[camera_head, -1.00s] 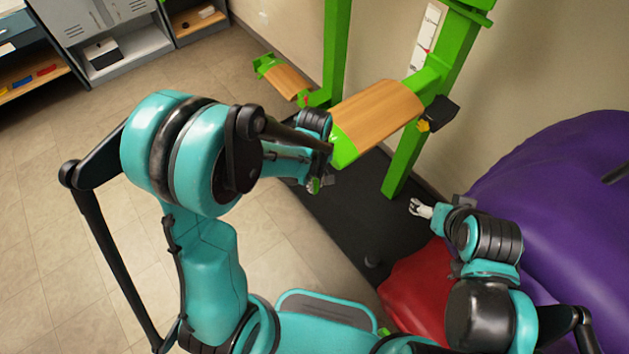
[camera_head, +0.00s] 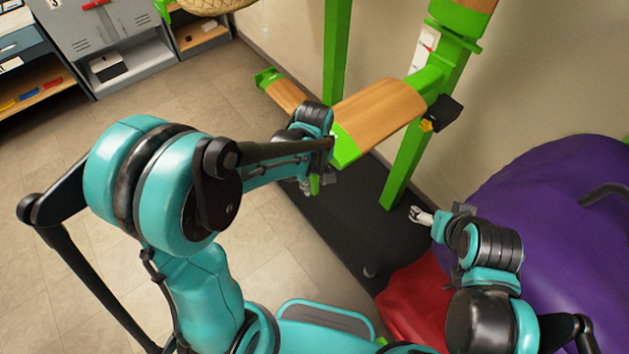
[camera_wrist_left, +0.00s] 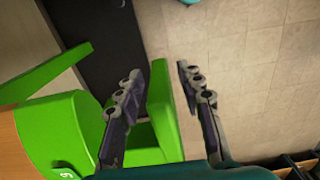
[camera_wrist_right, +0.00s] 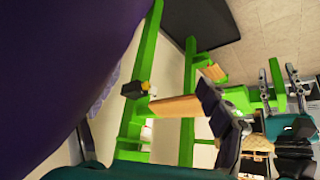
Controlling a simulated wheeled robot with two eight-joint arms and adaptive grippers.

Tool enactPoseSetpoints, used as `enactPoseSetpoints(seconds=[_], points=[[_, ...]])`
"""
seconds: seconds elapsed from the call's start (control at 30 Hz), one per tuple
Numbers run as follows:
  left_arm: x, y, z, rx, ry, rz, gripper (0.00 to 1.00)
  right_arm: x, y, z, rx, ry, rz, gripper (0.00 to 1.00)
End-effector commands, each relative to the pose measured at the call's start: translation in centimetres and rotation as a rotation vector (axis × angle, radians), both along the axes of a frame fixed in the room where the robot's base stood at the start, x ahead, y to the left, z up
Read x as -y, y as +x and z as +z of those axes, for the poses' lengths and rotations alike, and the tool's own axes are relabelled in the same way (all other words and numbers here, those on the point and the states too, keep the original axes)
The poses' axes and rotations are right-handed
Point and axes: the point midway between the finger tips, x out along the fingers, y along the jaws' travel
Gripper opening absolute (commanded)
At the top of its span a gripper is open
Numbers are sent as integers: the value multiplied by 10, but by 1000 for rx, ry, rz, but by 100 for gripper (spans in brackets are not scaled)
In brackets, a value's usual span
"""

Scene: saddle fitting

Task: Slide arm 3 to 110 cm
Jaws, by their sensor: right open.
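A wooden-topped arm with green ends (camera_head: 380,108) reaches left from a green post (camera_head: 408,160). A black block with a yellow knob (camera_head: 440,114) sits where it meets the post. My left gripper (camera_head: 314,184) is at the arm's free end, partly hidden by my wrist. In the left wrist view its fingers (camera_wrist_left: 162,95) are open, with a green plate (camera_wrist_left: 165,112) between and beyond them; contact is unclear. A small white mark on the arm's green end is too small to read. My right gripper (camera_head: 421,215) is open and empty beside the post's lower part.
Another wooden-topped green arm (camera_head: 284,96) is further back left. A woven saddle-like thing (camera_head: 212,5) is at the top. Grey cabinets (camera_head: 110,45) stand back left; tiled floor is clear.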

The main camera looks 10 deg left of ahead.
Motion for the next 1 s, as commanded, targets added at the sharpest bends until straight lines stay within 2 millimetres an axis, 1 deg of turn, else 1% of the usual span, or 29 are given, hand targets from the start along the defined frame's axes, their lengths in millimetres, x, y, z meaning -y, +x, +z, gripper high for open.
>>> enactPoseSetpoints(seconds=[0.23,0.37,0.47,0.7,0.8,0.9,1.0], points=[[0,0,1,-1,-1,0,38,0,0,0,0,0,0,80],[0,0,9,-1,-1,0,38,0,0,0,0,0,0,80],[0,-1,25,-1,-1,0,38,0,0,0,0,0,0,80],[0,0,77,-1,-1,0,38,0,0,0,0,0,0,80],[0,0,95,-1,-1,0,38,0,0,0,0,0,0,80],[0,0,109,-1,-1,0,38,0,0,0,0,0,0,80],[0,0,117,0,0,0,38,0,0,0,0,0,0,80]])
